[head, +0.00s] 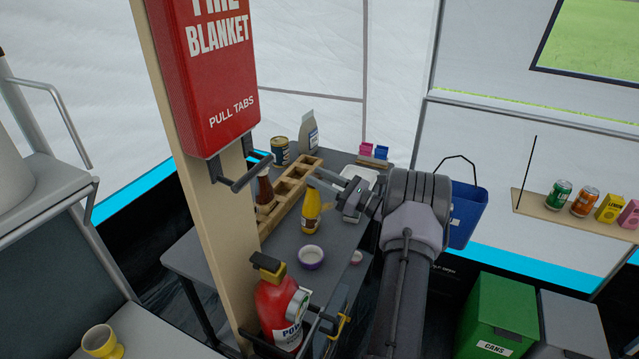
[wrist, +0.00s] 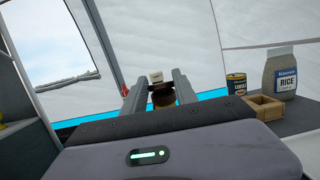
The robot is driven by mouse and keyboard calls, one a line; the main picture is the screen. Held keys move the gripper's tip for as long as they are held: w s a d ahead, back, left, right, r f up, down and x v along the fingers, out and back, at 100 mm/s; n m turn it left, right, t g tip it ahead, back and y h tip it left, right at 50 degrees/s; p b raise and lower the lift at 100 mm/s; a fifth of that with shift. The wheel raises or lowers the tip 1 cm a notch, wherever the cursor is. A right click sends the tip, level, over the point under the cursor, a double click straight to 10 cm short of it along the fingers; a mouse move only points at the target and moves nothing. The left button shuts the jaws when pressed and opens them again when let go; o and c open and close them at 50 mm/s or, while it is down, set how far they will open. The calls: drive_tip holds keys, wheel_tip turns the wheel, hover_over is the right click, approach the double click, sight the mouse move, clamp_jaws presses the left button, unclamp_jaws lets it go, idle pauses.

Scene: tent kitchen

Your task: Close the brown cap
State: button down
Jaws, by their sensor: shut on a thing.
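A yellow bottle (head: 311,212) stands upright on the grey table. My gripper (head: 314,180) reaches in from the right at the top of this bottle, with its fingers level. In the wrist view, a small brown cap (wrist: 163,98) shows between the fingertips (wrist: 162,82), and my gripper is shut on it. The fingers hide most of the cap in the head view, so its exact seating on the bottle is unclear. A dark brown bottle (head: 265,192) stands behind, to the left.
A wooden divided rack (head: 290,188) runs along the table behind the bottles. A can (head: 280,151) and a rice bag (head: 308,133) stand at the back. A white and purple bowl (head: 311,258) sits in front of the yellow bottle. A post with the fire blanket box (head: 208,75) rises at the left.

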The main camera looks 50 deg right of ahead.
drive_tip(key=c, duration=1)
unclamp_jaws()
drive_tip(key=shift+f, duration=0.15)
drive_tip(key=shift+o, duration=0.2)
drive_tip(key=p+v, duration=0.3)
drive_tip(key=v, duration=1.4)
drive_tip(key=shift+s+p, duration=0.2)
drive_tip(key=shift+p, duration=0.1)
